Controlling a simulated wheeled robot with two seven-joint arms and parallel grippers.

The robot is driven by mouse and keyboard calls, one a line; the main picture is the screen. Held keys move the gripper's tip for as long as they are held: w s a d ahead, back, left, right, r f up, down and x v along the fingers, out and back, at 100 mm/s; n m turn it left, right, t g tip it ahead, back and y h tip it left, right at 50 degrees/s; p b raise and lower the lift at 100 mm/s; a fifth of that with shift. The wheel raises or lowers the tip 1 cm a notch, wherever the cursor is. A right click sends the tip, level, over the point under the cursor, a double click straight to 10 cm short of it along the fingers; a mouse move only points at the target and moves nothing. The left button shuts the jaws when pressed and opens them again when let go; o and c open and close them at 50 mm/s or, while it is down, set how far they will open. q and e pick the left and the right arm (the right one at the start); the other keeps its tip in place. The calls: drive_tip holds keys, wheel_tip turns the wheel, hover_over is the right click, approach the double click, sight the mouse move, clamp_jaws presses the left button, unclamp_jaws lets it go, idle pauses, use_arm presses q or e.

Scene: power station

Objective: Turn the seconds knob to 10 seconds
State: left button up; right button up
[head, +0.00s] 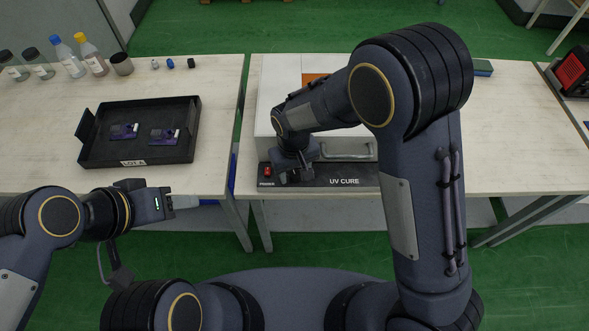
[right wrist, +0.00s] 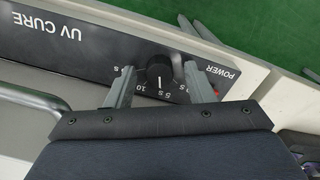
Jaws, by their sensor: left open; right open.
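The UV cure box has a black front panel (head: 350,176) with a red power switch (head: 267,170). The black seconds knob (right wrist: 158,67) is on this panel in the right wrist view. Its white line points down in the picture, near the 5 s label, with the 10 label to its left. My right gripper (right wrist: 159,75) is open, with one finger on each side of the knob; I cannot tell whether they touch it. In the head view my right gripper (head: 297,173) covers the knob. My left gripper (head: 185,201) is open and empty, in front of the left table.
A black tray (head: 103,160) with two purple boards stands on the left table, with several bottles (head: 62,55) behind it. A silver handle (head: 352,152) sticks out from the box above the panel. A gap separates the two tables.

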drive_tip(key=shift+c, duration=0.3)
drive_tip(key=c, duration=0.9)
drive_tip(key=shift+m, duration=0.4)
drive_tip(key=m, duration=0.3)
drive_tip(key=shift+b, duration=0.3)
drive_tip(key=shift+m, duration=2)
drive_tip(key=o, duration=1)
drive_tip(key=shift+c, duration=0.2)
